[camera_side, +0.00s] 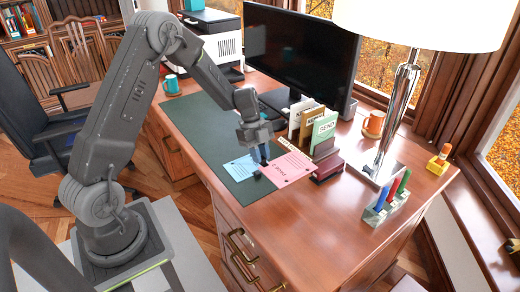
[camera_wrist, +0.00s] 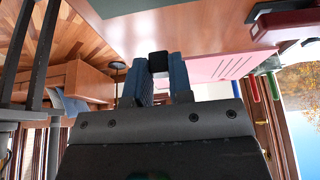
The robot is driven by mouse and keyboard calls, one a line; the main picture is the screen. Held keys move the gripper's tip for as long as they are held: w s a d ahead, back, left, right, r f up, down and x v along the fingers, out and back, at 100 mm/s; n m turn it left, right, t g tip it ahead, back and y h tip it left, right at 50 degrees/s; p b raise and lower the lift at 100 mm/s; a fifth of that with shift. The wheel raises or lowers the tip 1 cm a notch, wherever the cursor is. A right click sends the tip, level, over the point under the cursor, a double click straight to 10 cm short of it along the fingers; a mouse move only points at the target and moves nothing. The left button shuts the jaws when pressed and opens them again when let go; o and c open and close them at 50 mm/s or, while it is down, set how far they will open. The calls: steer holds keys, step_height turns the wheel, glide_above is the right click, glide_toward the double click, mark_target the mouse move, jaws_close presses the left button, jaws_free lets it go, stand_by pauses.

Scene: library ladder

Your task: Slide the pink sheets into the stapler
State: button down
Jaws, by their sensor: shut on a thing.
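The pink sheets (camera_side: 289,169) lie flat or nearly flat by the desk mat's right edge, with dark print on top. The stapler (camera_side: 328,168), dark red, stands just right of their far right corner; I cannot tell if they touch. My gripper (camera_side: 261,157) points down at the sheets' left end, shut on a small black block there. The wrist view shows this black block (camera_wrist: 158,62) between my blue fingertips (camera_wrist: 160,78), with the pink sheets (camera_wrist: 222,68) reaching right from it. Part of the stapler (camera_wrist: 290,24) shows at upper right.
A light blue sheet (camera_side: 238,168) lies just left of the pink sheets. A letter holder with a green "SEND" card (camera_side: 323,130) stands behind the stapler. The monitor (camera_side: 300,55), lamp (camera_side: 398,105) and pen holder (camera_side: 384,207) are nearby. The front desk top is clear.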

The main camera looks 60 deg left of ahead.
mark_target(286, 164)
stand_by(0.3)
steer(key=shift+f, duration=2.55)
steer(key=shift+w+f, duration=0.25)
steer(key=shift+f, duration=0.5)
steer(key=shift+w+f, duration=0.25)
steer(key=shift+f, duration=0.5)
steer(key=shift+w+f, duration=0.25)
steer(key=shift+f, duration=0.5)
steer(key=shift+w, duration=2.95)
steer(key=c, duration=0.9)
jaws_free()
steer(key=shift+c, duration=0.2)
step_height(286, 164, up, 7)
